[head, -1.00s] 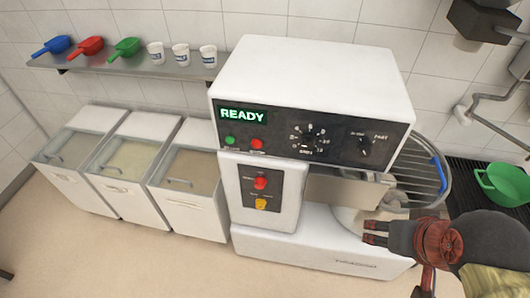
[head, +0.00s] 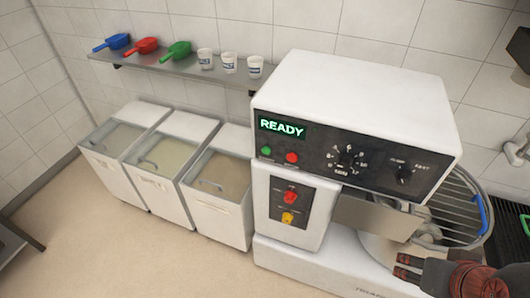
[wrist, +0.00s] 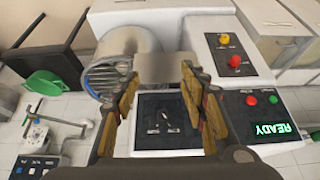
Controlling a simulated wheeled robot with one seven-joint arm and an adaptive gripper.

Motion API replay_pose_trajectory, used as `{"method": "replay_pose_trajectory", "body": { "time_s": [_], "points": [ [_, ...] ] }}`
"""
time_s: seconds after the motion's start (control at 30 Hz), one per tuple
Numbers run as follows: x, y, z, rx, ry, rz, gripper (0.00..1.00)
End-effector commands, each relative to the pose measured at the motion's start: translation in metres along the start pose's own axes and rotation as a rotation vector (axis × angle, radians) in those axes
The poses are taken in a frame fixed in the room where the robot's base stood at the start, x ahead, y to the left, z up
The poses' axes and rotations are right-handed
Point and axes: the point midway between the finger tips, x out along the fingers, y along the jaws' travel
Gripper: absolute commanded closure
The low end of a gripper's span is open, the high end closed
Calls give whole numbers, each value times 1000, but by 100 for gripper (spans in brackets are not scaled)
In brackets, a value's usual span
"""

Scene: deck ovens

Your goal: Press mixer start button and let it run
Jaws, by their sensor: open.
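The white mixer (head: 360,90) stands in the right half of the head view. Its dark panel shows a lit green READY display (head: 282,127). Below the display are a green button (head: 266,151) and a red button (head: 292,157); the green one also shows in the wrist view (wrist: 272,99). A dial (head: 346,160) and a smaller speed knob (head: 404,174) sit to their right. A lower panel has a red knob (head: 290,197) and a yellow one (head: 288,217). My gripper (head: 404,266) is open and empty, low and right of the buttons, apart from them; its fingers (wrist: 160,95) frame the panel in the wrist view.
A wire guard (head: 462,215) covers the bowl at the mixer's right. Several lidded bins (head: 215,190) stand left of it. A wall shelf (head: 185,72) holds scoops and cups. Floor in front of the bins is clear.

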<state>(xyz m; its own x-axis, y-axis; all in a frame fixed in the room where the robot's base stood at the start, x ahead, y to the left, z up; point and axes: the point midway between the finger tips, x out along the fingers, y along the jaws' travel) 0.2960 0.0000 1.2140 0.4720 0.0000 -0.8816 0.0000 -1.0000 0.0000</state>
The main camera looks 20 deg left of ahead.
Motion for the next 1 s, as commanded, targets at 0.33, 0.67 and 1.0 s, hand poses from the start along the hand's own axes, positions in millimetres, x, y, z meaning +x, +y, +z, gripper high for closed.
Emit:
{"method": "replay_pose_trajectory", "body": {
  "time_s": [0.33,0.67,1.0],
  "points": [
    [0,0,0,0,0,0,79],
    [0,0,0,0,0,0,97],
    [0,0,0,0,0,0,100]
  ]
}}
